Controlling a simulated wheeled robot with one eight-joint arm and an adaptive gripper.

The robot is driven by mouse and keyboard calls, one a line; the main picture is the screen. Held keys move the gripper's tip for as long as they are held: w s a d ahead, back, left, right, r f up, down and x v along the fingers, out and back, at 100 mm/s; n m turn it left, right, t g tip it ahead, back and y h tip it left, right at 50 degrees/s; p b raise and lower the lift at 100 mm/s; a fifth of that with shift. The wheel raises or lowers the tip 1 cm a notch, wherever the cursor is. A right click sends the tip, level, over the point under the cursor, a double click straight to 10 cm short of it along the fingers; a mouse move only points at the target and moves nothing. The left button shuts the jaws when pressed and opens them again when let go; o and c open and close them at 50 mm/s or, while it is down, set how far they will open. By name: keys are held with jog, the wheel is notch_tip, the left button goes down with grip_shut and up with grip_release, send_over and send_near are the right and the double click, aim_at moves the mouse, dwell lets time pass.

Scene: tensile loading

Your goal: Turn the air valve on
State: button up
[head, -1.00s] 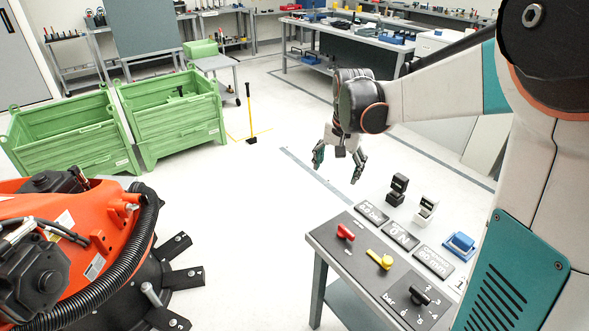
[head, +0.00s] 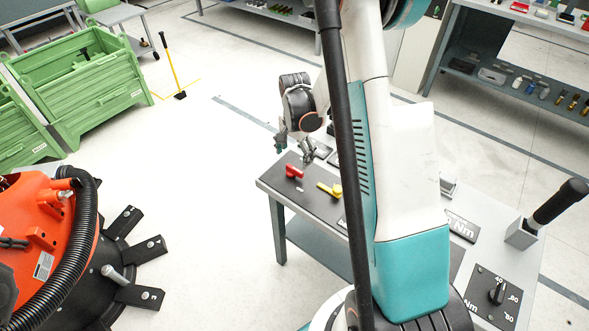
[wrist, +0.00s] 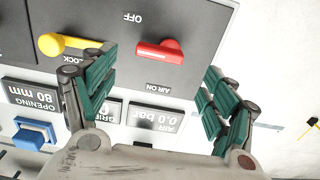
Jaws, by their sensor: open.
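The red lever (head: 293,171) is on the dark panel at the table's left end. In the wrist view the red lever (wrist: 160,51) lies roughly crosswise between the labels "OFF" and "AIR ON", which appear upside down. The air display (wrist: 156,117) reads 0.0 bar. My gripper (head: 294,147) is open and empty above the table's far left edge, beyond the red lever in the head view. In the wrist view my gripper (wrist: 155,88) has its green-padded fingers spread, with the lever beyond and between them. They appear apart from it.
A yellow lever (wrist: 68,45) is beside the red one, near my left finger in the wrist view. A blue block (wrist: 35,134) and an opening display (wrist: 31,94) reading 80 mm are nearby. A tool with a black grip (head: 560,201) stands in a holder at the table's right.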

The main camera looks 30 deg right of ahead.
aim_at(295, 169)
notch_tip(295, 169, down, 7)
jog(key=shift+r+b, duration=0.2)
jog(key=shift+b, duration=0.6)
jog(key=c, duration=1.1)
